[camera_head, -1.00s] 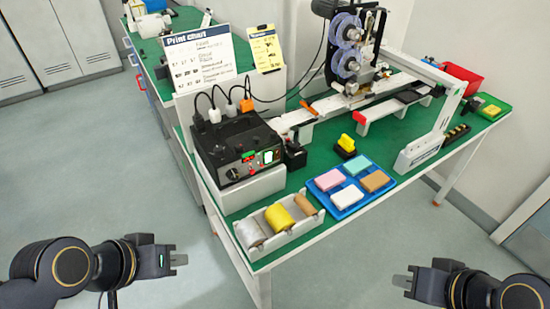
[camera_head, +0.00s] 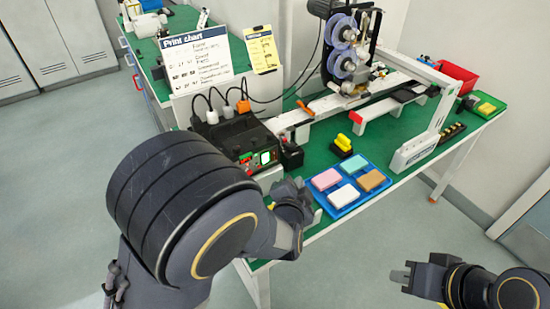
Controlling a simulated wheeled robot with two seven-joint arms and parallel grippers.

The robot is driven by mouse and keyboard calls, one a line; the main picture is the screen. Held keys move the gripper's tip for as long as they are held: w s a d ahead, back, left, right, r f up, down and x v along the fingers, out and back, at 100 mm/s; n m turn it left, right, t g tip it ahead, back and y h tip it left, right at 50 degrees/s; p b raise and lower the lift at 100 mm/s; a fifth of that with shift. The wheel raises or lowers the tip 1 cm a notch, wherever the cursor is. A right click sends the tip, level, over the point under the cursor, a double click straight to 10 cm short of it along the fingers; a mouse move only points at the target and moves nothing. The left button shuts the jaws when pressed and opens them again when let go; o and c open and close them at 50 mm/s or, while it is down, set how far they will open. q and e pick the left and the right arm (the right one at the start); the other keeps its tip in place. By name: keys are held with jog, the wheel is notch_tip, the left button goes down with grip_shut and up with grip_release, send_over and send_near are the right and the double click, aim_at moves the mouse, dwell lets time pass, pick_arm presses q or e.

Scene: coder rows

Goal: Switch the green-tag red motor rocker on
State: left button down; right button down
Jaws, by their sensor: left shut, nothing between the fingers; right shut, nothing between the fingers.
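The black control box (camera_head: 225,138) stands at the table's left end, its front panel partly hidden by my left arm. A small green and red patch (camera_head: 246,158) shows on the panel, left of a small lit window (camera_head: 265,157). The patch may be the green-tag red rocker; its position is too small to read. My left gripper (camera_head: 292,198) is shut, in front of and right of the panel, largely hidden behind its own wrist; I cannot tell whether it touches anything. My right gripper (camera_head: 400,275) is shut and empty, off the table's front at the lower right.
A blue tray (camera_head: 348,207) with coloured blocks lies just right of my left gripper. A small black block (camera_head: 291,155) stands beside the box. Cables rise from plugs (camera_head: 228,112) on the box. The reel machine (camera_head: 345,60) stands behind. My arm hides the spool tray.

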aim_at(274, 155)
pick_arm(q)
jog(key=shift+d, duration=0.1)
jog(key=shift+w, duration=0.1)
jog(key=shift+w+a+f+b, duration=0.2)
jog(key=shift+w+a+b, duration=0.55)
jog(key=shift+w, duration=0.4)
jog(key=shift+w+a+f+b, duration=0.25)
jog(key=shift+w+a+b, duration=0.35)
jog(key=shift+w+a, duration=0.5)
jog(key=shift+w+a+f+b, duration=0.2)
jog(key=shift+w+a+b, duration=0.5)
jog(key=shift+w, duration=0.5)
jog(key=shift+w+a, duration=0.25)
jog(key=shift+w, duration=0.1)
jog(key=shift+w+a+f, duration=0.1)
jog(key=shift+w+a, duration=0.15)
jog(key=shift+d, duration=0.1)
dwell(0.5)
